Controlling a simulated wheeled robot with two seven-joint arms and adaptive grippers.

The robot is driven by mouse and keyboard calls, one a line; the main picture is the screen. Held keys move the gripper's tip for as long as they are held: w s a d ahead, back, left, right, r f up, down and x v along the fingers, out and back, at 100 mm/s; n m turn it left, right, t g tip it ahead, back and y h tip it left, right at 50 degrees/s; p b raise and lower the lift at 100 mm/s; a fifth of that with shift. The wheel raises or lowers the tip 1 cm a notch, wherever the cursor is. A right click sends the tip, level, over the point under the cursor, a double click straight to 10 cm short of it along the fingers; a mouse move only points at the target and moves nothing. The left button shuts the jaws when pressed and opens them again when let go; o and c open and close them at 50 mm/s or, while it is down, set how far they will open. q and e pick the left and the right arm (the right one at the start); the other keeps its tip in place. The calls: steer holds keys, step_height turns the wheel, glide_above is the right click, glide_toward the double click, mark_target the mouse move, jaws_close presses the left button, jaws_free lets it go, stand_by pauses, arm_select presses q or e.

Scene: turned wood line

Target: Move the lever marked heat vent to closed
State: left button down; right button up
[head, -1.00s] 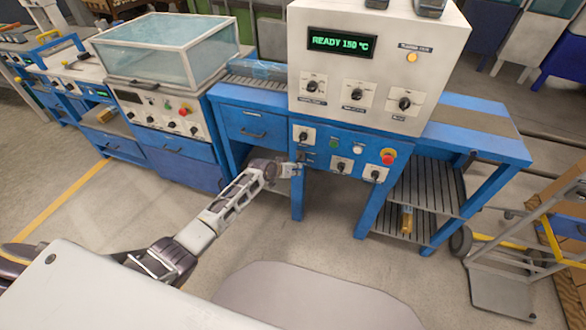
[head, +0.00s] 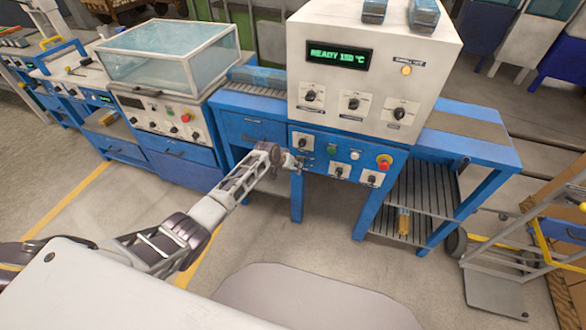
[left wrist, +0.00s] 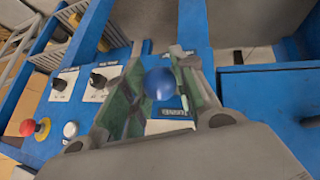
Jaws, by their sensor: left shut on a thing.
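The lever shows in the left wrist view as a round blue knob (left wrist: 159,84) between the two fingers. My left gripper (left wrist: 155,90) is shut on this knob. A partly hidden label (left wrist: 180,125) lies behind the knob, its text cut off by a finger. The lever's shaft and the heat vent marking cannot be made out. In the head view my left gripper (head: 292,163) is at the left end of the blue control panel (head: 320,160), below a black rotary knob, and it hides the lever there. My right gripper is in neither current view.
On the panel, a red button (head: 385,160), a green button (head: 331,149) and black knobs sit right of the gripper. The white cabinet (head: 380,90) above reads READY 150 °C. A hand truck (head: 500,275) stands at right.

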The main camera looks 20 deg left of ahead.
arm_select(q)
steer(key=shift+w+r, duration=0.3)
steer(key=shift+r, duration=0.15)
steer(key=shift+g, duration=0.3)
steer(key=c, duration=1.6)
jaws_free()
steer(key=shift+r, duration=0.1)
steer(key=o, duration=0.5)
steer(key=shift+f, duration=0.2)
steer(key=shift+s, duration=0.1)
steer(key=shift+s+a+r, duration=0.1)
steer(key=shift+s+r, duration=0.1)
steer(key=shift+r, duration=0.1)
steer(key=v, duration=1.1)
arm_select(e)
steer(key=shift+s+a+r, duration=0.25)
steer(key=shift+a, duration=0.3)
